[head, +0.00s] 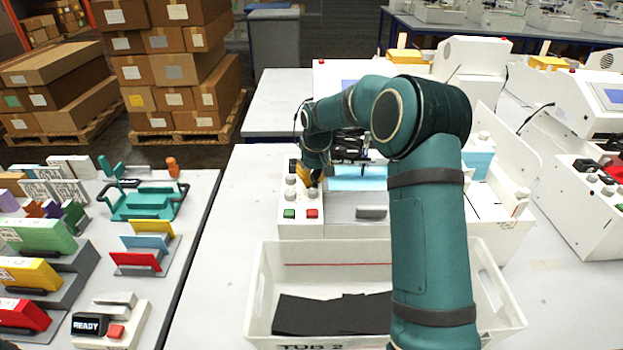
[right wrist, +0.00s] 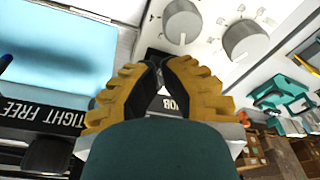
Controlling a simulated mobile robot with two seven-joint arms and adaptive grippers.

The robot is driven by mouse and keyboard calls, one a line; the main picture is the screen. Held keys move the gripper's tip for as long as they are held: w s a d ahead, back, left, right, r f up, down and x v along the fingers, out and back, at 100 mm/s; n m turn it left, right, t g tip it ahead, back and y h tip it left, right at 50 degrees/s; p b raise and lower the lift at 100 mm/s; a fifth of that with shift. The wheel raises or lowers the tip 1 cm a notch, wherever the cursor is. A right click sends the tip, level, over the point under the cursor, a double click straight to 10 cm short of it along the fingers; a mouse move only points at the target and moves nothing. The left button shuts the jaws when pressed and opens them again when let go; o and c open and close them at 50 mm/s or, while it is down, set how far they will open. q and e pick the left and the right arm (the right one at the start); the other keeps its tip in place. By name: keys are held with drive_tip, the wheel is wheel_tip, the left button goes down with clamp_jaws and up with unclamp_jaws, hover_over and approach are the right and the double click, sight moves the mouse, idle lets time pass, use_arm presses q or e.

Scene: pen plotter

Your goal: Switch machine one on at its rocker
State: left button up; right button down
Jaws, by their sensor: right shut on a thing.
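A white machine's control panel (head: 300,228) stands at the middle of the table, with grey knobs (head: 290,194), a green button (head: 289,213) and a red button (head: 312,213). I cannot read a machine number. My right gripper (head: 309,176) is at the panel's back edge; its yellow fingers show large in the right wrist view (right wrist: 160,75). They are closed together on something small and dark, mostly hidden between them. A label reading JOB shows just beneath the fingertips, and two knobs (right wrist: 245,38) lie just beyond. I cannot make out the rocker. My left gripper is out of view.
A white tub (head: 258,300) marked TUB 2 holds black sheets (head: 330,314) in front of the machine. A light blue sheet (head: 358,178) lies beside the panel. A side table at left holds a teal device (head: 145,203) and coloured blocks. Another machine (head: 590,205) stands at right.

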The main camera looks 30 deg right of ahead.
drive_tip(key=shift+f, duration=0.15)
drive_tip(key=shift+r+p, duration=2.6)
drive_tip(key=shift+r, duration=0.95)
